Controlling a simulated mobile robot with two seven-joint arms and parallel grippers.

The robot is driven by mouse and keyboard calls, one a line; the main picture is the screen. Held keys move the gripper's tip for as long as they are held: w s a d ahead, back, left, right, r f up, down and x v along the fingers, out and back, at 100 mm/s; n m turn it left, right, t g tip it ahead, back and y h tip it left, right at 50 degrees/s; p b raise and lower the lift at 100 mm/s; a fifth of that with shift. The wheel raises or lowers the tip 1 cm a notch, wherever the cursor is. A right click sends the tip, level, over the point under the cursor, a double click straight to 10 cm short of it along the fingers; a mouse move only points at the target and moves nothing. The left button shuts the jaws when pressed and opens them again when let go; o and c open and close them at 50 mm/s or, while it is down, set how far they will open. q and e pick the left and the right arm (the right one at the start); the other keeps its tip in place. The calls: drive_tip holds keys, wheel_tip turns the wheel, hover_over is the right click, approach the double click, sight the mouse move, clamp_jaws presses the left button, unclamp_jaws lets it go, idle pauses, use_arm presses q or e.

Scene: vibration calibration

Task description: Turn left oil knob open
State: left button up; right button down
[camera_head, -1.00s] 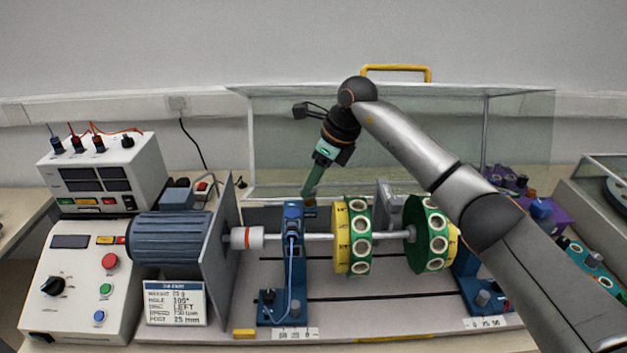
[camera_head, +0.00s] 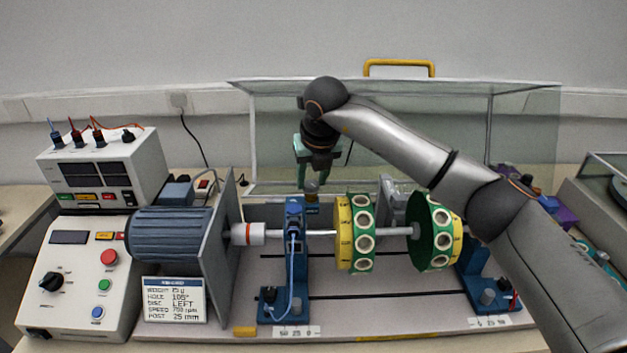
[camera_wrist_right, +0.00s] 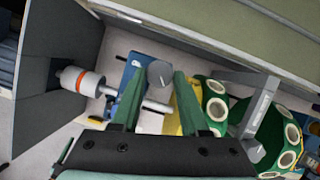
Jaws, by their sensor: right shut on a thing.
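The left oil knob (camera_head: 312,187) is a small grey round knob on top of the blue left bearing stand (camera_head: 294,245). In the right wrist view the knob (camera_wrist_right: 160,72) shows a white line on its round top. My right gripper (camera_head: 312,181) points down over the stand, with its green fingers on either side of the knob. My left gripper is not in view.
The shaft carries two green and yellow discs (camera_head: 361,233) right of the stand. A blue motor (camera_head: 172,235) and grey plate (camera_head: 221,240) stand left. A clear cover with a yellow handle (camera_head: 400,64) is behind. A sign card (camera_head: 174,299) stands in front.

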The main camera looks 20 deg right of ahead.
drive_tip(key=m, duration=0.2)
drive_tip(key=m+h+b, duration=0.1)
drive_tip(key=shift+a+m, duration=0.2)
drive_tip(key=shift+m, duration=0.2)
drive_tip(key=shift+w+a+m+g+h, duration=0.1)
drive_tip(key=shift+m+g+h, duration=0.55)
drive_tip(key=shift+m, duration=1.05)
drive_tip(key=shift+c, duration=2.1)
unclamp_jaws()
drive_tip(key=shift+r, duration=0.1)
drive_tip(key=b+v, duration=0.1)
drive_tip(key=v, duration=1.1)
drive_tip(key=shift+a, duration=0.25)
drive_tip(key=shift+r, duration=0.1)
